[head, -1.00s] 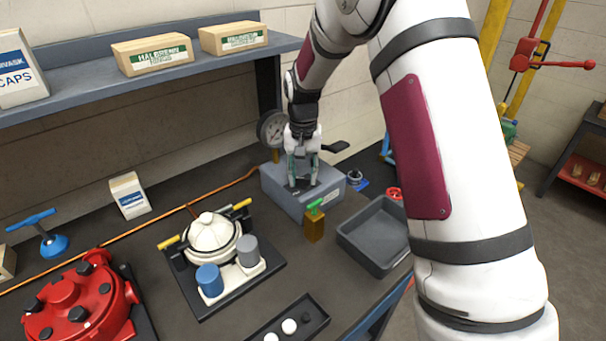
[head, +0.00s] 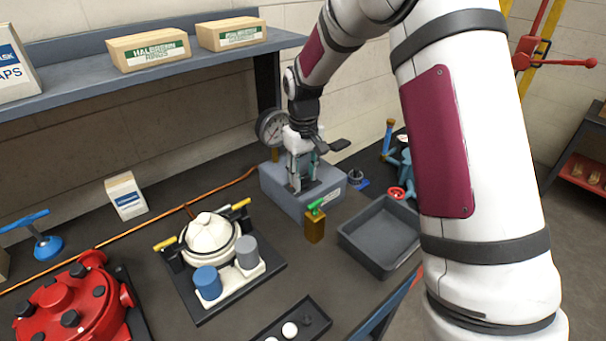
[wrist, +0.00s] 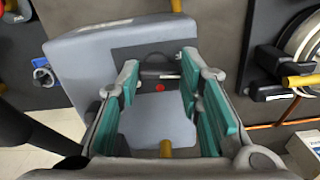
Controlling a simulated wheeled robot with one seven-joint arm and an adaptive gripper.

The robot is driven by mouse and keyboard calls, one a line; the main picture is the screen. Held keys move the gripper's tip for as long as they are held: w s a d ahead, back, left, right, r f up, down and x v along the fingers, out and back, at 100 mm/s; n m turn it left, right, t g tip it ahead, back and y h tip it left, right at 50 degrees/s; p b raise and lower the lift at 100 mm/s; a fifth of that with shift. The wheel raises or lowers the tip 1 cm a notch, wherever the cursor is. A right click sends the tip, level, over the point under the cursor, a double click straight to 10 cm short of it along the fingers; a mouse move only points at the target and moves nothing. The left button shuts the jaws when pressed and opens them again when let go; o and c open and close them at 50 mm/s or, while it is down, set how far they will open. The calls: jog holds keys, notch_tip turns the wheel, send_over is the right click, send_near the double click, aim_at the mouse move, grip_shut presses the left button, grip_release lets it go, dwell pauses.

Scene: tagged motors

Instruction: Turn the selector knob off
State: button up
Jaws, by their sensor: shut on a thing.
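The selector knob (wrist: 147,79) seems to be the dark part with a red dot beside it, low between my fingers in the wrist view. The fingers hide much of it, and its exact setting cannot be read. It sits on top of a grey box (head: 285,194) on the bench, with a round dial gauge (head: 271,128) behind. My gripper (head: 304,186) reaches down onto the box top. In the wrist view, its green-padded fingers (wrist: 158,84) stand apart on either side of the dark part, shut on it.
A small brass valve with a green handle (head: 315,226) stands close in front of the box. A grey tray (head: 366,262) lies to the right. A white lidded pot (head: 210,240) and a red housing (head: 80,300) stand to the left. A shelf (head: 150,77) runs behind.

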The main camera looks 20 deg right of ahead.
aim_at(303, 177)
jog(key=shift+n, duration=0.9)
jog(key=o, duration=1.2)
jog(key=shift+c, duration=0.2)
notch_tip(303, 177, up, 12)
